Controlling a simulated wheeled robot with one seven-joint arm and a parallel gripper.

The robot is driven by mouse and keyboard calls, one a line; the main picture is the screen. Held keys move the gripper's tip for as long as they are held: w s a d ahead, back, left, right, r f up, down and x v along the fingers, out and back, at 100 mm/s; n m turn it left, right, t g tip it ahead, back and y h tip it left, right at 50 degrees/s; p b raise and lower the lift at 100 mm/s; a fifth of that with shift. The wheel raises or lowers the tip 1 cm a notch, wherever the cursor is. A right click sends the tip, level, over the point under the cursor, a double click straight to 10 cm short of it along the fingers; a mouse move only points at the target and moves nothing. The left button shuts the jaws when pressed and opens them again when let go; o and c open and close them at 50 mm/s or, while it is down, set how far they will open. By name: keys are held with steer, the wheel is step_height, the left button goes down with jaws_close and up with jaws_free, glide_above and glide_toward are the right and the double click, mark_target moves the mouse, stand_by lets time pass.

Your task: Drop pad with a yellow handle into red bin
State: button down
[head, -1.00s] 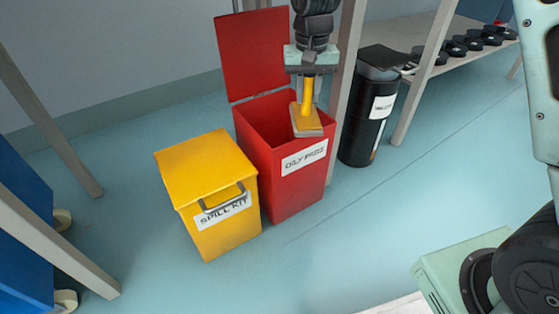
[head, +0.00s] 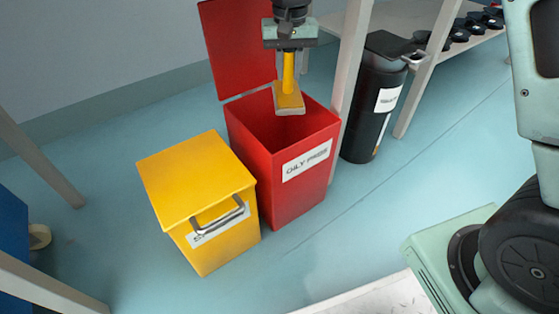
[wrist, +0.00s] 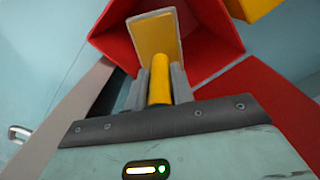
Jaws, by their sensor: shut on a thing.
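My gripper (head: 288,52) is shut on the yellow handle of the pad (head: 288,98). The pad hangs below it, over the open mouth of the red bin (head: 293,197), towards the back of the opening. In the wrist view, the fingers (wrist: 159,92) clasp the yellow handle, and the pad (wrist: 155,37) shows in front of the red bin's opening (wrist: 205,63). I cannot see the bin's floor.
A closed yellow spill-kit box (head: 195,178) stands left of the red bin. A black bin (head: 372,105) stands to its right, behind a pale shelf post (head: 352,62). Several black discs (head: 470,28) sit on a shelf at the back right. Floor in front is clear.

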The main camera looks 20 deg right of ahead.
mark_target(288, 93)
steer(key=shift+f+b, duration=2.8)
steer(key=shift+b, duration=0.05)
steer(key=shift+r, duration=0.1)
steer(key=c, duration=1.1)
jaws_free()
